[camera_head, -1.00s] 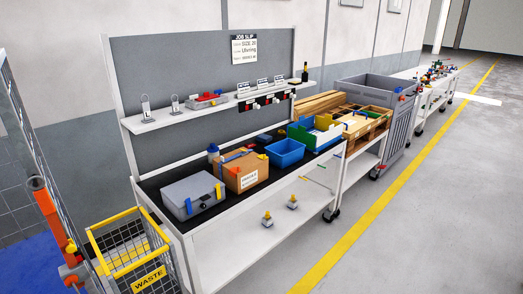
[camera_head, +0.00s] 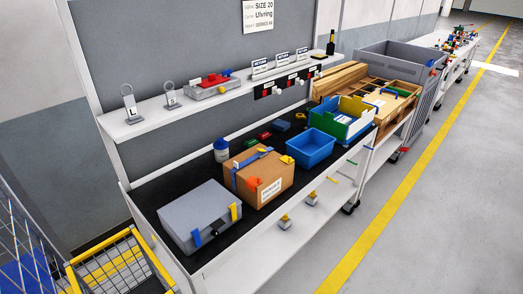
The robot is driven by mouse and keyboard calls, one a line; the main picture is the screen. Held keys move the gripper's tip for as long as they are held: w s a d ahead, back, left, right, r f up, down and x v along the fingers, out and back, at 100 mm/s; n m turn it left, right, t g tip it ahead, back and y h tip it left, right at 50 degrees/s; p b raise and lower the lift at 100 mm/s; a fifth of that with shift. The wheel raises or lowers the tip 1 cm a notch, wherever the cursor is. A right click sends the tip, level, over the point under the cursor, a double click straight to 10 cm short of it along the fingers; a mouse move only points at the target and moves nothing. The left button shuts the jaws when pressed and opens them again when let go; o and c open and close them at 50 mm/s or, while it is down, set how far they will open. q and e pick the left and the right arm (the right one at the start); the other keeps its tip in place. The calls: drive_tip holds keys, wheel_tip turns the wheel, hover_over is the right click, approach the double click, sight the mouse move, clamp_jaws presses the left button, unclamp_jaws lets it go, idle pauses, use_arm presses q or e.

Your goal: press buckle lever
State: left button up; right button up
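A brown cardboard box (camera_head: 272,182) stands on the black bench top (camera_head: 150,203), with a white label on its front. A blue strap (camera_head: 253,158) runs over its top and down its left side. A small orange piece (camera_head: 253,183) sits at the box's front left, perhaps the buckle lever; it is too small to tell its position. A grey case (camera_head: 193,212) with a blue latch and a yellow latch lies to the left of the box. Neither of my grippers is in view.
A blue bin (camera_head: 308,148) stands right of the box, and a blue-white bottle (camera_head: 221,151) behind it. A yellow-rimmed wire basket (camera_head: 112,266) is at the bottom left. A shelf (camera_head: 150,124) runs above the bench. The floor at the right is clear.

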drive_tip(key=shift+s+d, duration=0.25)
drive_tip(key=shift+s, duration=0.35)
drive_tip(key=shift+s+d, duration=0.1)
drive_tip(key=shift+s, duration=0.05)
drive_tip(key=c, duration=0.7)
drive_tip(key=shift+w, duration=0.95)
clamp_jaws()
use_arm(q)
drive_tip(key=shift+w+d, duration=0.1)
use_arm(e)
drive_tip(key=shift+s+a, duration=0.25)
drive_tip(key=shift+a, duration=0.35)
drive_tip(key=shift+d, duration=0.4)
